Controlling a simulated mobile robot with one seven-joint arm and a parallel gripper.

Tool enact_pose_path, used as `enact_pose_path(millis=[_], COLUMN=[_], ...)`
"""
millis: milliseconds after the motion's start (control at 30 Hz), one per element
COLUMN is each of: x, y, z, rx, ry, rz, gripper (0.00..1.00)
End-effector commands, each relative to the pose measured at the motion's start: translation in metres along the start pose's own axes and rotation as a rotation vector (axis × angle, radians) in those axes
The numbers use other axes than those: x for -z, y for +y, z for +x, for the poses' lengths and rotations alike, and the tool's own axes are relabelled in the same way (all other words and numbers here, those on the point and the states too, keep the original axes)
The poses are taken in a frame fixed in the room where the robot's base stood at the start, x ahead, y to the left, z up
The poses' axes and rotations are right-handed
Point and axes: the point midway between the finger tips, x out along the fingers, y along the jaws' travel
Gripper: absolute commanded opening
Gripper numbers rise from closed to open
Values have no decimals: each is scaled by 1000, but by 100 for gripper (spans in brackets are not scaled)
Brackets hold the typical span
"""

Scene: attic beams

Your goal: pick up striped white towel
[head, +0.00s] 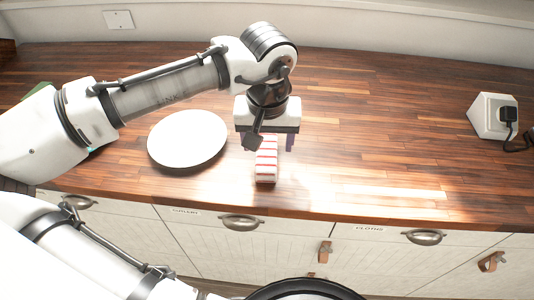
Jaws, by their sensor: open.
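The striped white towel (266,170) is a small folded bundle with red stripes. It lies on the wooden counter near its front edge, in the head view's middle. My gripper (267,142) is above it, pointing down, with its fingers apart on either side of the towel's far part. The gripper body hides the towel's far end. I cannot tell whether the fingers touch the towel.
A white round plate (188,138) lies on the counter left of the towel. A white socket box (492,115) with a black plug stands at the far right. The wooden counter (390,120) is clear between. Drawers with metal handles (240,222) are below the front edge.

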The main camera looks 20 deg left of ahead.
Motion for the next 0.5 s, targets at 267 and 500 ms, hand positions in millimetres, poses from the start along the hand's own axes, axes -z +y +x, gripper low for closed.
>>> enact_pose_path(millis=[267,500], x=[6,7], y=[-2,-3], z=[23,51], rx=[3,1], ry=[0,1], rz=[2,2], gripper=[66,66])
